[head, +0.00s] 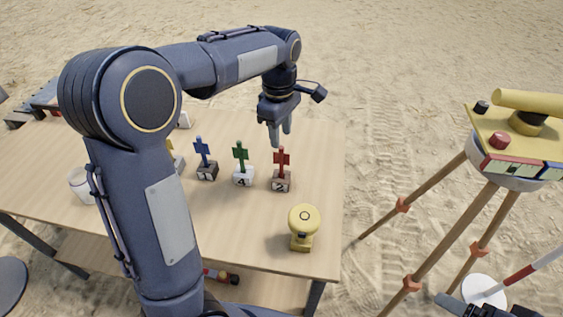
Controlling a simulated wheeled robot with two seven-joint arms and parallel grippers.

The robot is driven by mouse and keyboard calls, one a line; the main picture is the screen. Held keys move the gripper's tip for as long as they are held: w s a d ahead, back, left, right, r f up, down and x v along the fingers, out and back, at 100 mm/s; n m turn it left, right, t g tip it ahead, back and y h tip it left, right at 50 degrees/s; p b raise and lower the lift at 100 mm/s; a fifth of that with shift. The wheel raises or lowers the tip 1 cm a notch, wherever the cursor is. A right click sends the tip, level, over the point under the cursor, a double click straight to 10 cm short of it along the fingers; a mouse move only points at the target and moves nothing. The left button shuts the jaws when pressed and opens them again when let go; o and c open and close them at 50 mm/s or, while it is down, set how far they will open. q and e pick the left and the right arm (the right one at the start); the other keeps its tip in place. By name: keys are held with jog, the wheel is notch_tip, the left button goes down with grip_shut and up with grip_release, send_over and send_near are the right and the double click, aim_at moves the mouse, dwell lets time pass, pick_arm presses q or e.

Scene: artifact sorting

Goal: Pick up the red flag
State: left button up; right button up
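The red flag (282,157) stands upright in a dark block with a number on its face (281,183), at the right end of a row of flags on the wooden table. My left gripper (281,138) points down just above and behind the red flag, with its fingers apart and nothing between them. I cannot tell whether a finger touches the flag. A grey-blue part of my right arm (478,305) shows at the bottom right edge; its finger opening cannot be made out.
A green flag (240,154) in a white block and a blue flag (202,150) in a dark block stand left of the red one. A yellow instrument (303,222) stands near the table's front right. A tripod (436,235) stands right of the table. A white cup (80,184) is at left.

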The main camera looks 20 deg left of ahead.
aim_at(281, 152)
pick_arm(q)
jog(key=shift+w+d+f, duration=0.1)
jog(key=shift+w+f, duration=0.05)
jog(key=shift+w, duration=0.2)
jog(key=shift+f+n, duration=0.3)
notch_tip(281, 152, down, 7)
jog(key=shift+s+f, duration=0.1)
jog(key=shift+s, duration=0.05)
jog(key=shift+c, duration=0.5)
grip_shut()
